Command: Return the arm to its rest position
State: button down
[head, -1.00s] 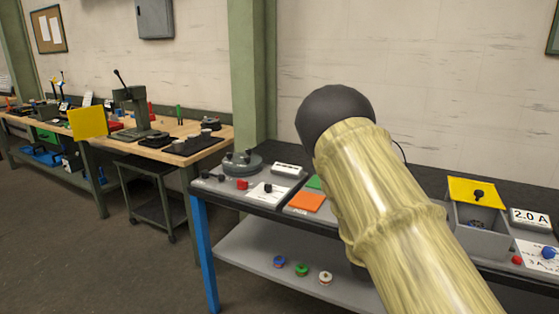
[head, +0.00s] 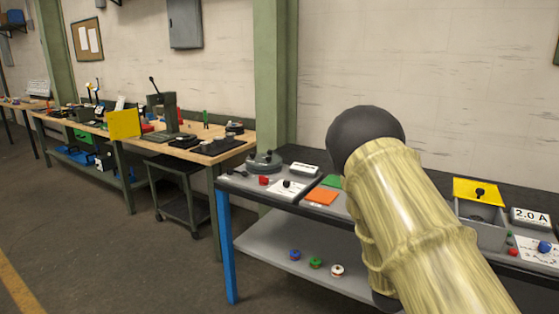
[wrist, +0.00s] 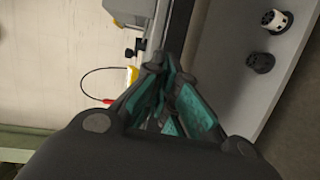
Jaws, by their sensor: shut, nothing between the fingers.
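My gripper (wrist: 163,92) shows in the wrist view, with its dark fingers and teal pads drawn together and nothing held between them. In the head view my own arm, with a dark rounded joint and a pale yellow sleeve, rises across the right half in front of the bench. The gripper itself is out of the head view. Part of the bench behind the arm is hidden.
A wooden workbench (head: 233,151) stands left; floor (head: 110,255) in front is clear.

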jog(key=s+a+f+m+g+y, duration=0.2)
jog(key=s+a+f+g+y, duration=0.15)
jog(key=s+f, duration=0.8)
jog(key=s+a+f+m+g+y, duration=0.1)
jog(key=s+a+f+g+y, duration=0.3)
jog(key=s+f, duration=0.7)
jog(key=s+a+f+m+g+y, duration=0.1)
jog(key=s+a, duration=0.3)
jog(key=s, duration=0.5)
jog(key=s+a+f+m+g+y, duration=0.1)
jog(key=s+a+f, duration=0.3)
jog(key=s, duration=0.5)
jog(key=s+a+f+m+g+y, duration=0.2)
jog(key=s+a, duration=0.3)
jog(key=s, duration=0.4)
jog(key=shift+s+a+f+m+y, duration=0.3)
jog(key=shift+a+f+m+y, duration=0.1)
jog(key=shift+f+m, duration=0.35)
jog(key=shift+d, duration=0.1)
